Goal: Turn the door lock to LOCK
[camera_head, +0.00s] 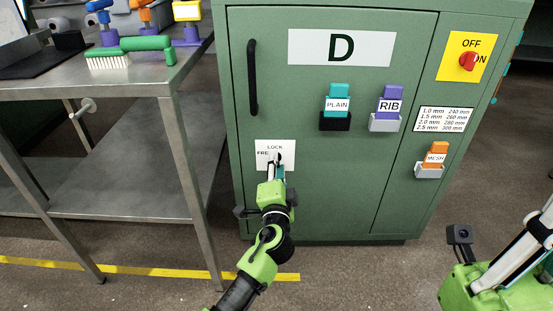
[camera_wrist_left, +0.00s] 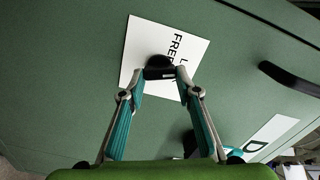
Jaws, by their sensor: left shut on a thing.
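The door lock is a small black knob (camera_wrist_left: 159,64) on a white label plate (camera_head: 262,148), low on the left of the green cabinet door. The plate reads LOCK above the knob and FRE... at its left, partly hidden. My left gripper (camera_head: 277,163) reaches up to the plate and is shut on the knob. In the left wrist view its two fingertips (camera_wrist_left: 160,73) close on the knob's bar. Which word the knob points to I cannot tell. Part of my right gripper (camera_head: 515,250) shows at the lower right edge; its fingertips are out of frame.
The green cabinet door (camera_head: 330,190) has a black handle (camera_head: 252,77) above the lock. PLAIN (camera_head: 338,104), RIB (camera_head: 389,105) and MESH (camera_head: 436,158) pieces sit in holders on its front. A red switch (camera_head: 467,61) is at upper right. A metal table (camera_head: 110,85) stands left.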

